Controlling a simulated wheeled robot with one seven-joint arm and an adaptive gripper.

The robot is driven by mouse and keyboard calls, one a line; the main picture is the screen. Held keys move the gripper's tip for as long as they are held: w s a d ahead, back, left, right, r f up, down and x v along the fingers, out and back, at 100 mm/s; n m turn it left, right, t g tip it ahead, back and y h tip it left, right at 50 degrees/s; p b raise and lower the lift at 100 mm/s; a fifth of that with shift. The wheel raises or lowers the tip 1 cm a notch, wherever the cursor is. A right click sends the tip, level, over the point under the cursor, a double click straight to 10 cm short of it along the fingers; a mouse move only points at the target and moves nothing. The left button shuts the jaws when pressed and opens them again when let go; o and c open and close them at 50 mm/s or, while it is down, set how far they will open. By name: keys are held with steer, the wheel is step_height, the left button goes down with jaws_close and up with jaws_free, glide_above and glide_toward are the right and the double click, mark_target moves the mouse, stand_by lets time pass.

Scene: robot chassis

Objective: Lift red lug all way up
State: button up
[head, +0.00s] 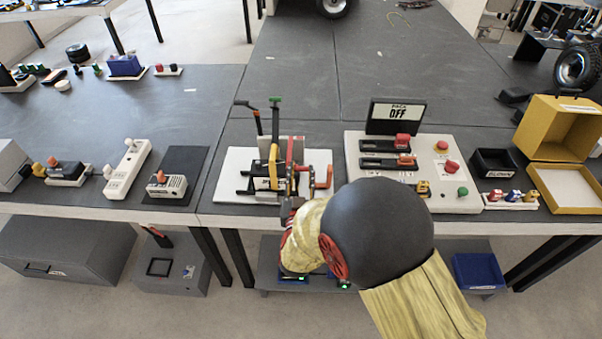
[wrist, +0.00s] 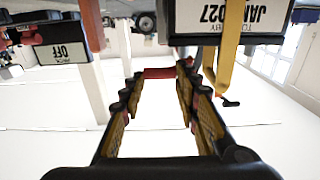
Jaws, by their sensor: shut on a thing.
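The red lug (wrist: 160,72) shows in the wrist view as a short red bar between the far ends of my fingers. My gripper (wrist: 158,78) is shut on it, with the fingers still well apart across its width. In the head view my gripper (head: 290,203) is at the front of a device on a white base plate (head: 232,178), and my arm hides part of it. The lug cannot be made out clearly there. The device carries a yellow strap (head: 273,160) and a dated label, which reads upside down in the wrist view (wrist: 230,15).
Right of the device stands a white control panel (head: 450,195) with buttons and a "PACK OFF" sign (head: 396,115). An orange-red handle (head: 328,178) is close to my gripper's right. A black bin (head: 495,163) and yellow box (head: 560,130) stand farther right.

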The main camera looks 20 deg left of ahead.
jaws_close()
steer(key=shift+r, duration=0.1)
